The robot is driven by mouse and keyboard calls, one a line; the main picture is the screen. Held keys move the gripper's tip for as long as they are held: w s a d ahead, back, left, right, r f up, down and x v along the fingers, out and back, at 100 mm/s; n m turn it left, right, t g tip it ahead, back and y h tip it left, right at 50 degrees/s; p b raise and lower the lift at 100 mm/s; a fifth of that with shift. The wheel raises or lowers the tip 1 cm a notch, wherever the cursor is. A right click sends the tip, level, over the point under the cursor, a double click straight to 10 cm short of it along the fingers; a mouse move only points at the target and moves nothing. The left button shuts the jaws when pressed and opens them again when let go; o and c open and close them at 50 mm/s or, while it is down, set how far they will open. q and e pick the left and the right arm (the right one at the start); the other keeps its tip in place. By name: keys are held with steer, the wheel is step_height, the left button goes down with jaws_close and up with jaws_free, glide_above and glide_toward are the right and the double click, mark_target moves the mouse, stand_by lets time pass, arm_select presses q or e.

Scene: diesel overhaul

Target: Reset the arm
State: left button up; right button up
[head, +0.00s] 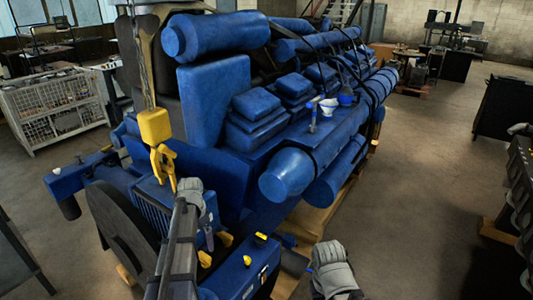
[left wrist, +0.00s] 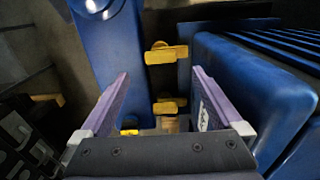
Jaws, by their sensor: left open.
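My left arm reaches up from the lower left of the head view, its grey wrist beside the blue finned box (head: 152,208).
A large blue diesel engine (head: 215,105) fills the middle. A yellow hoist hook (head: 163,165) hangs close to my left wrist. A blue box with yellow latches (head: 240,280) is near. A white bowl (head: 328,105) stands on the engine. Open floor (head: 430,170) lies right.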

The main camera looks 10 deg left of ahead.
arm_select(q)
steer(key=s+d+f+b, duration=0.4)
steer(key=s+d, duration=0.1)
steer(key=d, duration=0.5)
steer(key=s+d+f+b, duration=0.4)
steer(key=s+d, duration=0.1)
steer(key=d, duration=0.5)
steer(key=s+d+f+y+b, duration=0.1)
steer(key=s+d+f+b, duration=0.3)
steer(key=d, duration=0.6)
steer(key=shift+s+d+f+n, duration=0.25)
steer(key=shift+s+n, duration=0.15)
steer(key=shift+s, duration=0.7)
